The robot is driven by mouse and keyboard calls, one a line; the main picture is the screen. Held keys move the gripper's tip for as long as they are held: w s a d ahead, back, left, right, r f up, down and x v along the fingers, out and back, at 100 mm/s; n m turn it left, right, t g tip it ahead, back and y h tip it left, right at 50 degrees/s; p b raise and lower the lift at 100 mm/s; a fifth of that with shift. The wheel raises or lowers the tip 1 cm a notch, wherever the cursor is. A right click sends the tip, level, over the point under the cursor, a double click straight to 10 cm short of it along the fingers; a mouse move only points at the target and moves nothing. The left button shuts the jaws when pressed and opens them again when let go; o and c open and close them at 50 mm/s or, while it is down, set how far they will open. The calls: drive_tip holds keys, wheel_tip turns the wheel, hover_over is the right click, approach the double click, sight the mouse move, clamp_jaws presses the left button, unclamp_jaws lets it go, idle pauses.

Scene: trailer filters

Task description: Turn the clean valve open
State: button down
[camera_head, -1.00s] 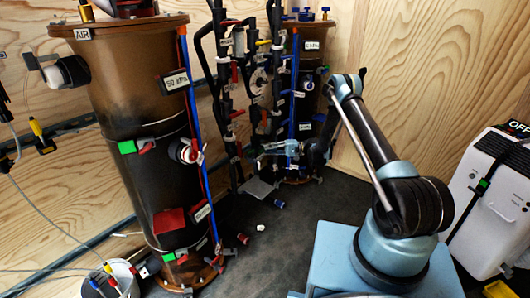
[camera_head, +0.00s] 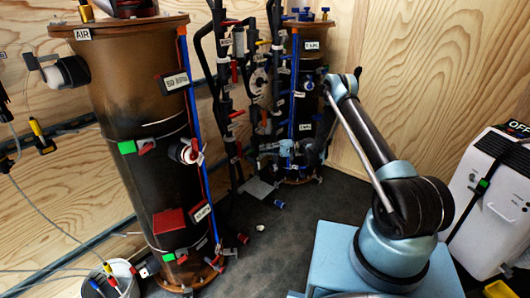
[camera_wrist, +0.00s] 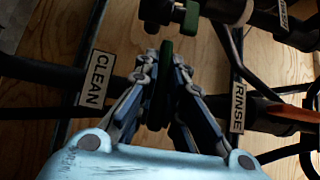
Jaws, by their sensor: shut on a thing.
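In the wrist view, the white CLEAN label (camera_wrist: 97,79) is on a dark pipe left of my gripper (camera_wrist: 164,65). A dark green valve handle (camera_wrist: 160,100) stands lengthwise between my two fingers, and they are shut on it. It is beside the CLEAN label, so I take it as the clean valve's handle. The valve body behind it is mostly hidden by the fingers and the light-blue gripper housing. In the head view, my gripper's light-blue housing is small among the pipes at the back, and the handle cannot be made out.
A RINSE label (camera_wrist: 238,108) is on a pipe right of my gripper. Another green handle (camera_wrist: 190,17) is just above the fingertips. In the head view, a large brown AIR column (camera_head: 140,120) stands left and a white appliance (camera_head: 490,205) right. Dark floor (camera_head: 290,225) lies between.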

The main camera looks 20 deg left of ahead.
drive_tip(key=n+t+h, duration=0.1)
drive_tip(key=n+h, duration=0.2)
drive_tip(key=shift+t, duration=0.4)
drive_tip(key=n+t+h, duration=0.2)
drive_tip(key=t, duration=0.1)
drive_tip(key=shift+s+n+h, duration=0.1)
drive_tip(key=shift+n+h, duration=0.3)
drive_tip(key=n+t+h, duration=0.1)
drive_tip(key=t, duration=0.2)
drive_tip(key=shift+n, duration=0.4)
drive_tip(key=shift+n+t+h, duration=0.6)
drive_tip(key=shift+t+h, duration=0.1)
drive_tip(key=shift+t, duration=0.5)
drive_tip(key=c, duration=2)
unclamp_jaws()
drive_tip(key=shift+f, duration=0.15)
drive_tip(key=shift+o, duration=0.2)
